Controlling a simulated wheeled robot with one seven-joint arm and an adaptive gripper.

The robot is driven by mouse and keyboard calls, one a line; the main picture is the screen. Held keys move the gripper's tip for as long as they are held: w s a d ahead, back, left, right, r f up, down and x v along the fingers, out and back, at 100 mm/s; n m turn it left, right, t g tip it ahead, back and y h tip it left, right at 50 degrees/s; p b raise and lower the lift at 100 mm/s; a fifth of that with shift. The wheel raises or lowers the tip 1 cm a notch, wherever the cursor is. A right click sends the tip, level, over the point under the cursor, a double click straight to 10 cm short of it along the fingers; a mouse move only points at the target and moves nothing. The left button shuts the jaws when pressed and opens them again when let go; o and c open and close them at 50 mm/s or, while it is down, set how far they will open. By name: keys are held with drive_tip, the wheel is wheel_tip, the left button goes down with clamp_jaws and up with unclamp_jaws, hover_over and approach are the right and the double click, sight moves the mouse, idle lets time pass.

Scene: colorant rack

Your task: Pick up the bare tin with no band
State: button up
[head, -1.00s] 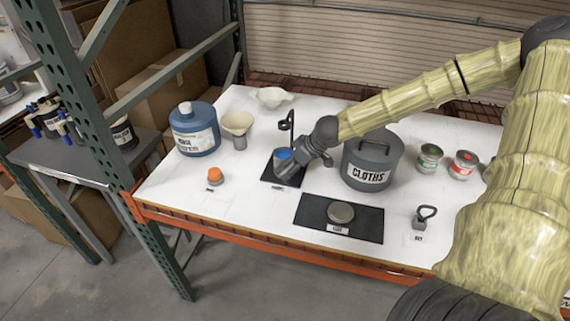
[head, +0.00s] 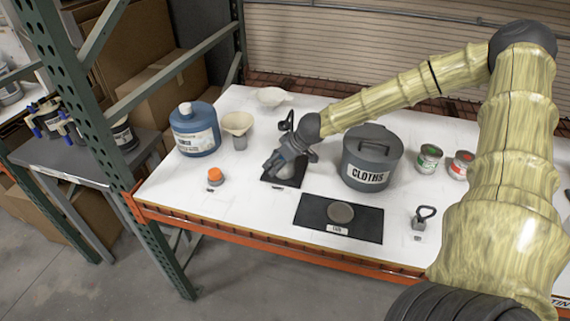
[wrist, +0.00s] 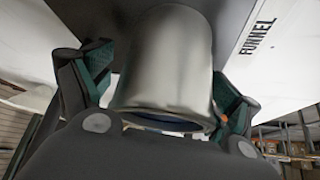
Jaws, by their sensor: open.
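The bare tin (head: 293,177) is plain grey metal with no band. It stands on a small black mat (head: 268,181) near the middle of the table, partly hidden by my gripper (head: 283,162). In the wrist view the tin (wrist: 168,65) fills the space between the two green-padded fingers of my gripper (wrist: 165,80). The fingers are open on either side of it, and I cannot tell whether either touches. A blue tone shows inside its dark rim. Two other tins, one green-banded (head: 429,158) and one red-banded (head: 462,165), stand at the right.
A grey CLOTHS pot (head: 370,160) stands just right of the tin. A black hook stand (head: 286,124) is close behind. A blue jug (head: 195,130), a funnel (head: 237,124) and an orange-capped item (head: 215,176) are left. A disc (head: 340,212) lies on the front mat.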

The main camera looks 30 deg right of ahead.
drive_tip(key=c, duration=1.2)
drive_tip(key=shift+r+p, duration=0.35)
drive_tip(key=shift+p, duration=0.45)
drive_tip(key=shift+c, duration=0.2)
